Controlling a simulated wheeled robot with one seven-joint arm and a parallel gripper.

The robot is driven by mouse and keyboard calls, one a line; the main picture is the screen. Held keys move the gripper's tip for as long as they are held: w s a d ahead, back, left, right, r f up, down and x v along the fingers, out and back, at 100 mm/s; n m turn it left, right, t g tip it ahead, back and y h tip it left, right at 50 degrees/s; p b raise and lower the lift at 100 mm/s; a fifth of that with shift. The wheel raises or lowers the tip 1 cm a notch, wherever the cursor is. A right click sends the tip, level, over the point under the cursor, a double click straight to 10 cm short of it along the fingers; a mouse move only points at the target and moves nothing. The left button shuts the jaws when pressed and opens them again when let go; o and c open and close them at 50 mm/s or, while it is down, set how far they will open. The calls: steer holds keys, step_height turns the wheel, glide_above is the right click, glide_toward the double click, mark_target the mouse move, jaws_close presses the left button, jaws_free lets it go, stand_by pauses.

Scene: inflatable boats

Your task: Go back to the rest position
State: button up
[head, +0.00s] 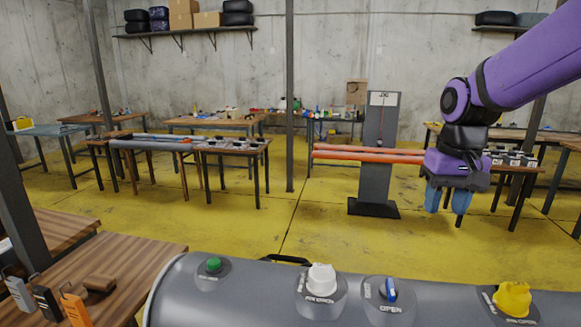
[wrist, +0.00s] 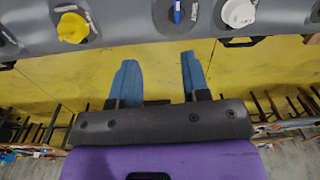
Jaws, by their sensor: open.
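My gripper (head: 447,199) hangs from the purple arm at the right of the head view, with its blue fingers pointing down. In the wrist view my gripper (wrist: 160,80) shows two blue fingers spread apart with nothing between them. It is clear of the grey inflatable tube (head: 250,290), which crosses the bottom of the head view. The tube carries a green button valve (head: 213,264), a white cap (head: 321,280), a blue-handled valve (head: 391,290) and a yellow cap (head: 513,298). The yellow cap (wrist: 72,28), blue handle (wrist: 177,12) and white cap (wrist: 238,13) also show in the wrist view.
A wooden table (head: 130,262) with tags and small items stands at the lower left. A dark post stand (head: 376,150) with orange tubes (head: 365,154) stands mid-floor. Work tables (head: 235,145) line the back. The yellow floor (head: 250,225) between is largely open.

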steer(key=s+d+r+t, duration=0.1)
steer(key=s+r+t, duration=0.1)
steer(key=s, duration=0.6)
steer(key=s+d+r+n+t, duration=0.1)
steer(key=s+r+t, duration=0.1)
steer(key=s, duration=0.7)
steer(key=shift+s+d+r+t, duration=0.15)
steer(key=shift+s+r+t, duration=0.15)
steer(key=shift+t, duration=0.2)
